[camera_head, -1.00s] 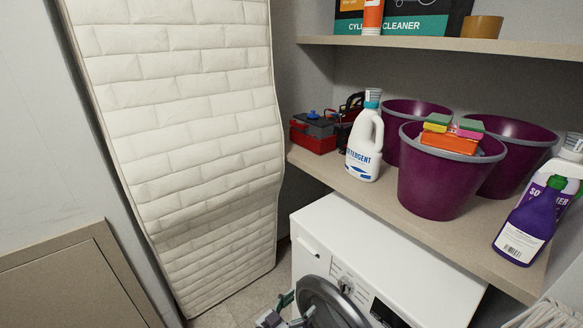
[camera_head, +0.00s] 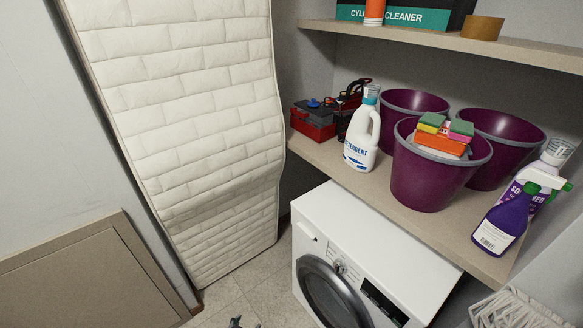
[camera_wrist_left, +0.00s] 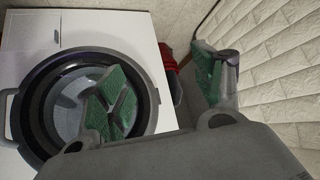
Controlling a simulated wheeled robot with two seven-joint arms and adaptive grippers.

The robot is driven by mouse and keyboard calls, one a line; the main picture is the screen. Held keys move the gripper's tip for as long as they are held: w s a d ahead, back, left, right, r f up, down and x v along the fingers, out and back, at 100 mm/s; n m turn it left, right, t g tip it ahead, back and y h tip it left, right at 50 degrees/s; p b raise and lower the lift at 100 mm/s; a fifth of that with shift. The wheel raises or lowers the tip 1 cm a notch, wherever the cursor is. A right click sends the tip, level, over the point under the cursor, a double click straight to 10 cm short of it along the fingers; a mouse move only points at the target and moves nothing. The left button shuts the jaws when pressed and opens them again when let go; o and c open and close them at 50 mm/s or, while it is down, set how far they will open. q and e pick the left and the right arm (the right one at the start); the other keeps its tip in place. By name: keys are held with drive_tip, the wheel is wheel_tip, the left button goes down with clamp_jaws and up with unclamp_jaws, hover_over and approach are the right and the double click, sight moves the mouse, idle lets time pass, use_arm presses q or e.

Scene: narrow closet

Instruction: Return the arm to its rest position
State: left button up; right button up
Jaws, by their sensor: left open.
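My left gripper (camera_wrist_left: 160,88) is open and empty in the wrist view, with its two green-padded fingers wide apart. One finger overlaps the washing machine's round door (camera_wrist_left: 60,105); the other is in front of the white quilted panel (camera_wrist_left: 275,60). In the head view only a small dark tip of my left gripper (camera_head: 235,322) shows at the bottom edge, left of the white washing machine (camera_head: 345,230). The round door (camera_head: 332,290) looks shut, its lower part cut off by the frame. My right gripper is not in view.
A shelf (camera_head: 400,200) above the machine holds a detergent bottle (camera_head: 361,135), purple buckets (camera_head: 430,180), a purple spray bottle (camera_head: 500,225) and a red toolbox (camera_head: 312,128). A brown panel (camera_head: 85,280) stands at the left. Tiled floor (camera_head: 250,290) is clear between it and the machine.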

use_arm(q)
drive_tip(key=s+a+f+g+y+p, duration=0.1)
drive_tip(key=s+a+f+g+p, duration=0.1)
drive_tip(key=s, duration=0.9)
drive_tip(key=s+a+f+n+g+y+p, duration=0.1)
drive_tip(key=s+a+f+g+p, duration=0.2)
drive_tip(key=s, duration=0.9)
drive_tip(key=s+a+f+n+g+y+p, duration=0.1)
drive_tip(key=s+a+f+g+p, duration=0.1)
drive_tip(key=s, duration=1)
drive_tip(key=shift+s+a+f+p, duration=0.25)
drive_tip(key=shift+a+f+p, duration=0.15)
drive_tip(key=shift+a+p, duration=0.4)
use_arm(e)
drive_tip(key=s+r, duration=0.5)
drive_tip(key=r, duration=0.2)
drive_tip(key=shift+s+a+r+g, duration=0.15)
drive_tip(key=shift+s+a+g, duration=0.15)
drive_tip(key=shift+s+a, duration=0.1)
use_arm(q)
drive_tip(key=shift+a, duration=0.1)
